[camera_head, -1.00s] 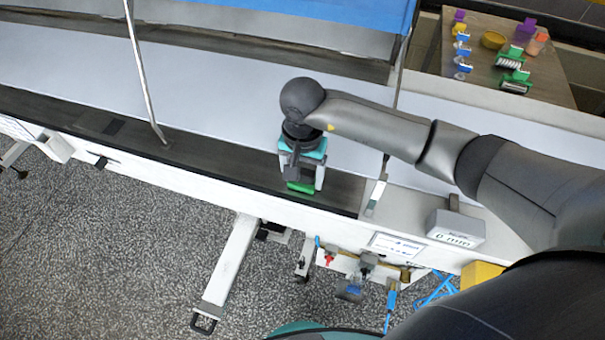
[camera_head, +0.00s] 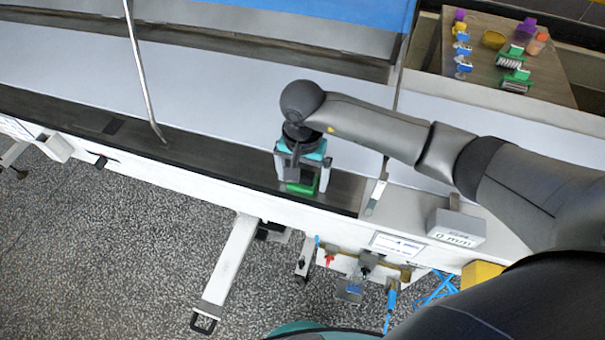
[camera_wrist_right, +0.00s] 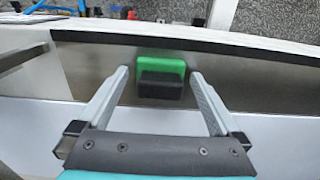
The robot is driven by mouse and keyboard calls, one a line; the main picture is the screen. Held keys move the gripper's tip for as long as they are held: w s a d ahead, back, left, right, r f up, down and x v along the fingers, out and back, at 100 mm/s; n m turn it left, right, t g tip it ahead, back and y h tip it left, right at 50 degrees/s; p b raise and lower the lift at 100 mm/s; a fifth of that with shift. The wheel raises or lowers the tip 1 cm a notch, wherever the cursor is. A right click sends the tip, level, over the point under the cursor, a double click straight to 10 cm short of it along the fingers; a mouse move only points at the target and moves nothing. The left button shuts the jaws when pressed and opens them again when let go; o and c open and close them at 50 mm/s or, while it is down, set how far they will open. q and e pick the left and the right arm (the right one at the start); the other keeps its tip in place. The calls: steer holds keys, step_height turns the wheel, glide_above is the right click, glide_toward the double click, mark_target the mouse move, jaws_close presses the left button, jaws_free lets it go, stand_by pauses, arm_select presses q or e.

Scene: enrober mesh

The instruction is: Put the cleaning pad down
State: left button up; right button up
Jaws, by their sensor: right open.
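The cleaning pad (camera_head: 303,187), green with a dark block on it, lies on the dark strip along the machine's front edge. It also shows in the right wrist view (camera_wrist_right: 162,70), flat between and just beyond my fingertips. My right gripper (camera_head: 303,188) is over the pad with its fingers apart, one on each side. In the right wrist view my right gripper (camera_wrist_right: 160,74) shows a gap between each finger and the pad. My left gripper does not show.
A grey box marked 0 mm (camera_head: 456,228) stands on the machine to the right. A thin metal post (camera_head: 145,80) rises at left. A brown board (camera_head: 545,60) with several brushes and cups is at the back right.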

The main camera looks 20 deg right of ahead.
mark_target(303, 174)
step_height(303, 174, up, 12)
steer(key=shift+r+b, duration=0.15)
steer(key=shift+b, duration=0.25)
stand_by(0.4)
